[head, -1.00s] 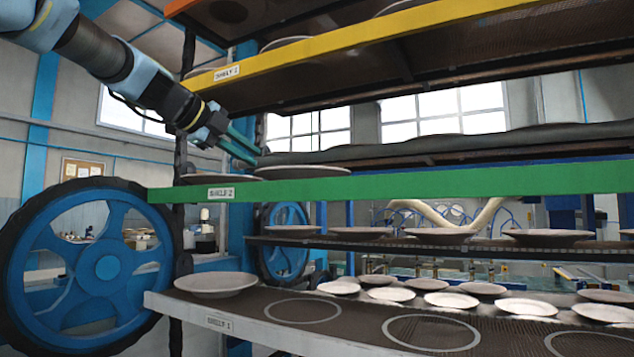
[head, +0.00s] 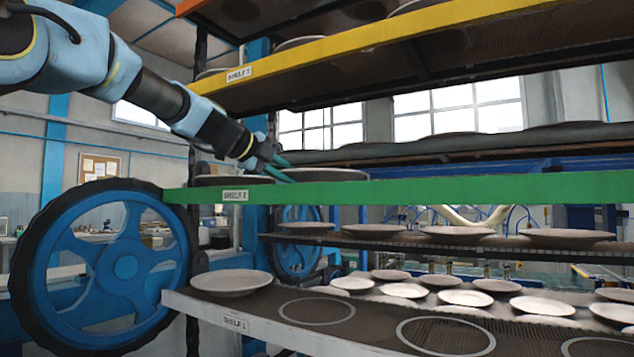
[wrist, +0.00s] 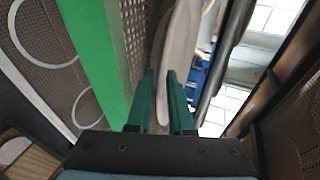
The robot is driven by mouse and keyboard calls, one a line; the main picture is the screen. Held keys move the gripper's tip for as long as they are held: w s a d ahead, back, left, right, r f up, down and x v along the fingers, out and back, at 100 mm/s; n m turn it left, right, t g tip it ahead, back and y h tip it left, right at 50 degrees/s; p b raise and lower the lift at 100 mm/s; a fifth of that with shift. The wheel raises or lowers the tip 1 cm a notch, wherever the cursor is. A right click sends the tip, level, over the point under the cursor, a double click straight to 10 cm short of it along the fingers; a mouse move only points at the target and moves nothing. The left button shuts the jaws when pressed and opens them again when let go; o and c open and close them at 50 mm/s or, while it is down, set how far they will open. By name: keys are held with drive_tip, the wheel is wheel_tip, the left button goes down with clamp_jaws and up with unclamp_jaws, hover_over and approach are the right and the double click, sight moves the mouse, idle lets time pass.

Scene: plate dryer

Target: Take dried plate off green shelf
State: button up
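The green shelf (head: 420,192), labelled Shelf 2, crosses the middle of the head view. A pale plate (head: 330,173) lies on it, seen nearly edge-on. Another plate (head: 232,180) is at the shelf's left end. My gripper (head: 283,168) reaches in from the upper left, angled down to the near plate's left edge. In the wrist view its green fingers (wrist: 160,85) are apart, with the plate (wrist: 178,45) edge-on between and beyond them. The green shelf edge (wrist: 92,50) runs along their left. Whether the fingers touch the rim cannot be told.
The yellow shelf (head: 400,38) hangs above the green one. The grey lower shelf (head: 290,336) holds a plate (head: 231,281) and empty ring marks. More plates stand on racks behind. A large blue wheel (head: 110,265) stands at left.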

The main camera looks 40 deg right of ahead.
clamp_jaws()
idle(1.2)
drive_tip(key=shift+r, duration=0.15)
